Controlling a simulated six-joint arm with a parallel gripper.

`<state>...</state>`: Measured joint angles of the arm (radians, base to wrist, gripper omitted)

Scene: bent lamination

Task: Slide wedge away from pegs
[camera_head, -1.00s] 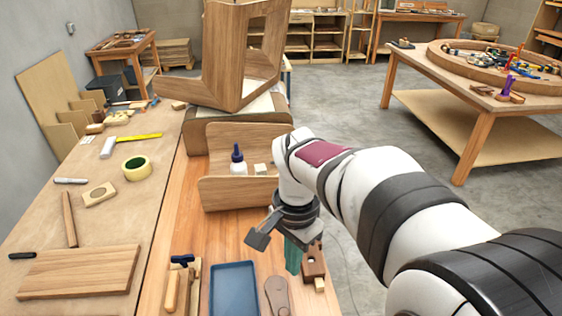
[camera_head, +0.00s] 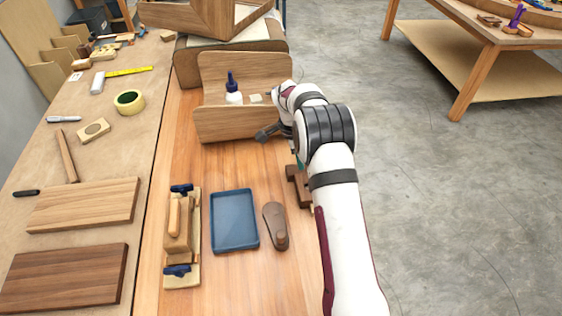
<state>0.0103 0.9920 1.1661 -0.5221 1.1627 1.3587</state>
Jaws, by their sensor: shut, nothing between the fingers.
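My gripper (camera_head: 298,161) points down at the right side of the orange-brown bench, behind my arm's wrist. Only a sliver of its teal part shows, and its fingertips are mostly hidden. It is shut and empty. Just below it in the picture is a dark brown wooden block (camera_head: 297,188) with a stepped outline, partly covered by my arm. A small pale piece (camera_head: 311,209) shows at its near end. I cannot make out which parts are the wedge and the pegs, or whether my gripper touches the block.
A wooden fixture (camera_head: 180,238) with blue clamps, a blue tray (camera_head: 235,221) and a brown rounded piece (camera_head: 275,226) lie left of the block. Bare bench lies between stand and tray.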

